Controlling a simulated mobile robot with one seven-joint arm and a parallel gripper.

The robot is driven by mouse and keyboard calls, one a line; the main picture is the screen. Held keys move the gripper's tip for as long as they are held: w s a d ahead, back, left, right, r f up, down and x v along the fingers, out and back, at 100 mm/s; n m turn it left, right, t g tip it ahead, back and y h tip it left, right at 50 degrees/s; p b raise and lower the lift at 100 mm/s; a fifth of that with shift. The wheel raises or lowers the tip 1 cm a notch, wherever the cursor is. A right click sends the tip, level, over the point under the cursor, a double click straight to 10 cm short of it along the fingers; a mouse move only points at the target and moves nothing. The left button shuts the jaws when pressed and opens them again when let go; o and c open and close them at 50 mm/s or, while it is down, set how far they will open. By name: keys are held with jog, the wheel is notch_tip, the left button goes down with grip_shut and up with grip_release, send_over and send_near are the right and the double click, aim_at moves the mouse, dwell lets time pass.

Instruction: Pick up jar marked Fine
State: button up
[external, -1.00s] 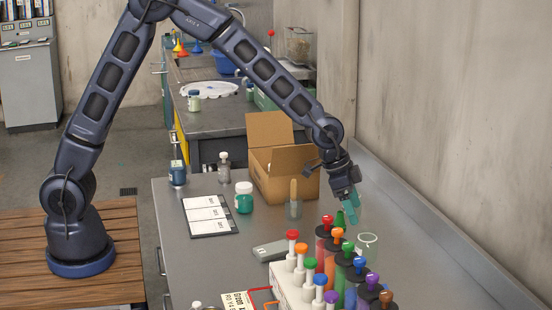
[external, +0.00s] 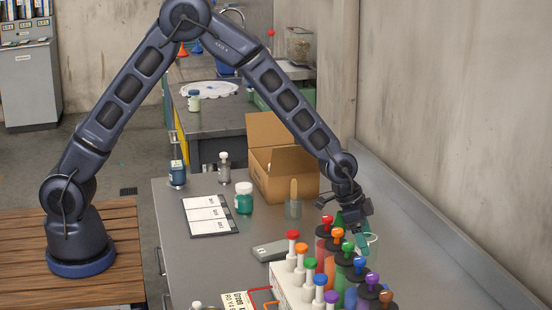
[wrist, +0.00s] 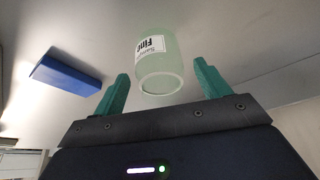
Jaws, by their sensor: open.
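The jar marked Fine (wrist: 157,68) is a pale, see-through jar with a white label, and it shows in the wrist view just ahead of and between my finger pads. My gripper (wrist: 160,75) is open, with one teal finger on each side of the jar; I see a gap on both sides. In the external view my gripper (external: 353,231) points down behind the row of coloured bottles. A pale rim of the jar (external: 371,239) shows there by the right finger; the rest is hidden by the finger and the bottles.
Tall coloured bottles with knobbed tops (external: 328,258) stand close in front of my gripper. A blue block (wrist: 68,78) lies left in the wrist view. The wall side is clear.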

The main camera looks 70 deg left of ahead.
jog(key=shift+x, duration=1.15)
jog(key=c, duration=1)
jog(key=shift+c, duration=0.2)
